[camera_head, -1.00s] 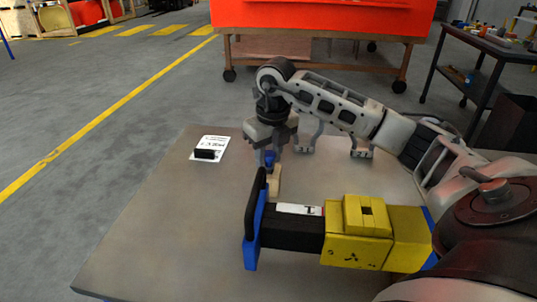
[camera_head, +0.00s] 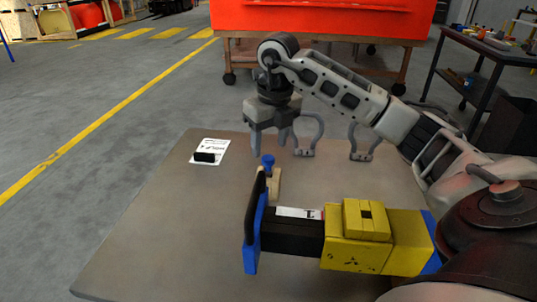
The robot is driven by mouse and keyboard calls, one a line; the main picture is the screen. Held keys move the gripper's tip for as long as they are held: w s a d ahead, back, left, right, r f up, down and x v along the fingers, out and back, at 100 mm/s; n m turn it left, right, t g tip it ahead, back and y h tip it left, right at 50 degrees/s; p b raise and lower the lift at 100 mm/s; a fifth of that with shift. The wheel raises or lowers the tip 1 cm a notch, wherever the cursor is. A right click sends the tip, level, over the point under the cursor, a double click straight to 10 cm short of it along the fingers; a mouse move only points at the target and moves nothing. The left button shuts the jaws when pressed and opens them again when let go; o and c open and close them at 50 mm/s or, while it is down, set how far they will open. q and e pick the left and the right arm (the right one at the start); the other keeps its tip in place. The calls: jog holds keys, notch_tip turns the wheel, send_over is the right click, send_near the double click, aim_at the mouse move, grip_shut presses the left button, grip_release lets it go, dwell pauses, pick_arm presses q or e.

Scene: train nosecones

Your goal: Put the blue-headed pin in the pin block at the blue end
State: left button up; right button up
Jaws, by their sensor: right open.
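The blue-headed pin (camera_head: 267,160) stands upright at the tan pin block (camera_head: 274,186), with its blue head showing above it. The block is partly hidden behind the blue and black end plate (camera_head: 254,225) of a black and yellow assembly (camera_head: 345,235). How deep the pin sits cannot be told. My right gripper (camera_head: 269,144) is open and empty, pointing down just above and behind the pin head, apart from it. My left gripper is not in view.
Two grey arched handles (camera_head: 310,136) stand on the table to the right of the gripper. A white card (camera_head: 210,146) with a black block (camera_head: 205,157) lies at the back left. The table's left part (camera_head: 170,230) is clear. A red-topped bench (camera_head: 320,18) stands behind.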

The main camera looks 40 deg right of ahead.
notch_tip(320, 180, up, 7)
jog(key=shift+s, duration=0.45)
jog(key=shift+f, duration=0.15)
